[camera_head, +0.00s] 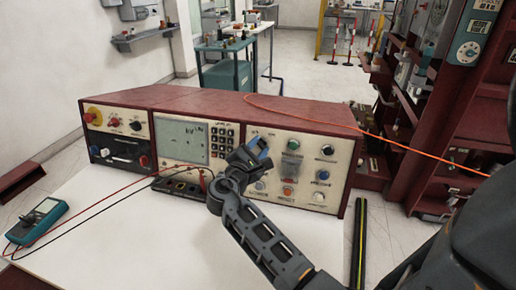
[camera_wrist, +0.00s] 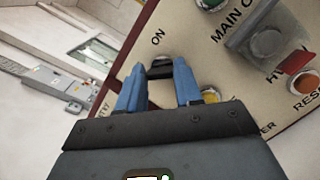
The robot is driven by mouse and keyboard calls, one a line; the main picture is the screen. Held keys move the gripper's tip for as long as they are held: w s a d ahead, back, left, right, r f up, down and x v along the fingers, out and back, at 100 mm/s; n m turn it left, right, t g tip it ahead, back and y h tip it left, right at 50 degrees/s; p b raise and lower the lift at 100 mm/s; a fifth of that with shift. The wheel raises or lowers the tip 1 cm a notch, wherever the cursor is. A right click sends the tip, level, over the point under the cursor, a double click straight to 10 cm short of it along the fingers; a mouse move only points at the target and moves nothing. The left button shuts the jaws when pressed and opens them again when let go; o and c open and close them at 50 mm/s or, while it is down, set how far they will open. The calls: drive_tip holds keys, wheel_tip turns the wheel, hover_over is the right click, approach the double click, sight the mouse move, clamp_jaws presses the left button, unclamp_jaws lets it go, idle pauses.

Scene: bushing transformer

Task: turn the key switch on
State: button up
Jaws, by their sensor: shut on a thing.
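The key switch (camera_wrist: 160,69) is a dark knob on the cream panel, just below the printed word ON in the wrist view. My gripper (camera_wrist: 158,75) has its two blue fingers on either side of the switch and is shut on it. In the head view my gripper (camera_head: 256,150) is at the upper left of the console's right-hand panel (camera_head: 318,192) and hides the switch. The switch's exact angle is hard to tell.
The red console (camera_head: 215,103) stands on a white table (camera_head: 110,215). A teal multimeter (camera_head: 38,220) lies at left, with red and black leads running to a dark terminal block (camera_head: 180,186). An orange cable (camera_head: 400,145) crosses at right. Other buttons surround the switch.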

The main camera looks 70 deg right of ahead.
drive_tip(key=c, duration=0.3)
drive_tip(key=shift+c, duration=0.2)
drive_tip(key=shift+m, duration=0.3)
drive_tip(key=m+g+b, duration=0.1)
drive_tip(key=m+b, duration=0.1)
drive_tip(key=m, duration=0.2)
drive_tip(key=shift+w+f+y+b, duration=0.1)
drive_tip(key=shift+y+b, duration=0.2)
drive_tip(key=shift+y, duration=0.1)
drive_tip(key=m+y+b, duration=0.1)
drive_tip(key=m, duration=0.3)
drive_tip(key=m+y+b, duration=0.1)
drive_tip(key=m+b, duration=0.1)
drive_tip(key=m, duration=0.3)
drive_tip(key=m+y+b, duration=0.1)
drive_tip(key=m+b, duration=0.1)
drive_tip(key=m, duration=0.3)
drive_tip(key=shift+r, duration=0.25)
drive_tip(key=shift+y, duration=0.3)
